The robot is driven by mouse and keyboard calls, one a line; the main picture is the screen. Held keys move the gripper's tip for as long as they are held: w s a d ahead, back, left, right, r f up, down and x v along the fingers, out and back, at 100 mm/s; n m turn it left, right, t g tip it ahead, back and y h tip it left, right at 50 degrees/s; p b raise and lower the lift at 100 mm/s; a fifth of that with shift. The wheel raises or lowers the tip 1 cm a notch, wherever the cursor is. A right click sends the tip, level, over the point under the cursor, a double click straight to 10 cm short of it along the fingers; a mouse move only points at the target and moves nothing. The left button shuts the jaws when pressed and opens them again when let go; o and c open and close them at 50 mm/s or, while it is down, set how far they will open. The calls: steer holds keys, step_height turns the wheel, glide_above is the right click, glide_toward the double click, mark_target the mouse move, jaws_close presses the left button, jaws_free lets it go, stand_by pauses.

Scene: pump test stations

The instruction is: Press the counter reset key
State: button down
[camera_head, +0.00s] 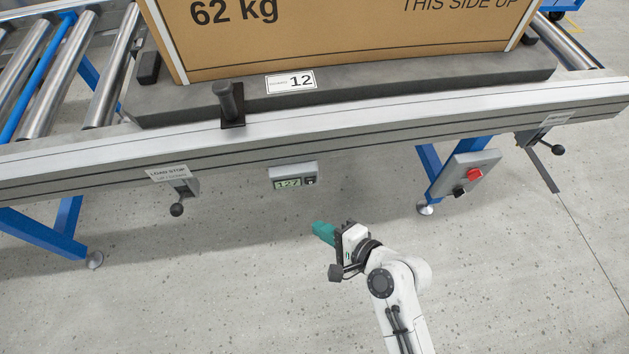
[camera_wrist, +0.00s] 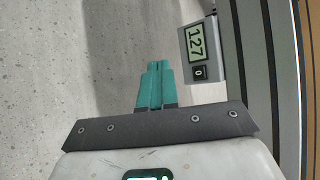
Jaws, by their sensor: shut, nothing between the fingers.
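The counter (camera_head: 293,176) is a small grey box under the conveyor's side rail, with a lit display reading 127. Its dark reset key (camera_head: 310,181) sits right of the display. In the wrist view the counter (camera_wrist: 198,52) appears sideways at the upper right, and the key (camera_wrist: 200,73), marked 0, faces me. My gripper (camera_head: 322,231) has teal fingers and is shut and empty. It is below and slightly right of the counter in the head view, apart from it. In the wrist view my fingertips (camera_wrist: 154,66) are left of the key, with a gap between.
The conveyor rail (camera_head: 400,133) runs across above my gripper. A load stop lever (camera_head: 177,208) hangs to the left. A control box with red and black buttons (camera_head: 465,174) is to the right. A large carton (camera_head: 340,40) rests on a grey pallet. Floor below is clear.

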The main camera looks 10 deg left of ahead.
mark_target(310, 181)
steer(key=w+a+b, duration=0.2)
steer(key=w+b, duration=0.1)
steer(key=w, duration=0.5)
steer(key=shift+w+a+b, duration=0.2)
steer(key=shift+w+b, duration=0.05)
steer(key=shift+b, duration=0.15)
steer(key=shift+w, duration=0.1)
stand_by(1.9)
steer(key=shift+w+a, duration=0.15)
steer(key=shift+w, duration=0.15)
steer(key=shift+w+a, duration=0.1)
steer(key=shift+w, duration=0.3)
stand_by(0.6)
steer(key=shift+s+r+p, duration=0.1)
steer(key=shift+s+p, duration=0.05)
steer(key=shift+p, duration=0.2)
steer(key=shift+s+d+p, duration=0.25)
steer(key=shift+s+p, duration=0.3)
steer(key=shift+s, duration=0.15)
steer(key=shift+s, duration=0.1)
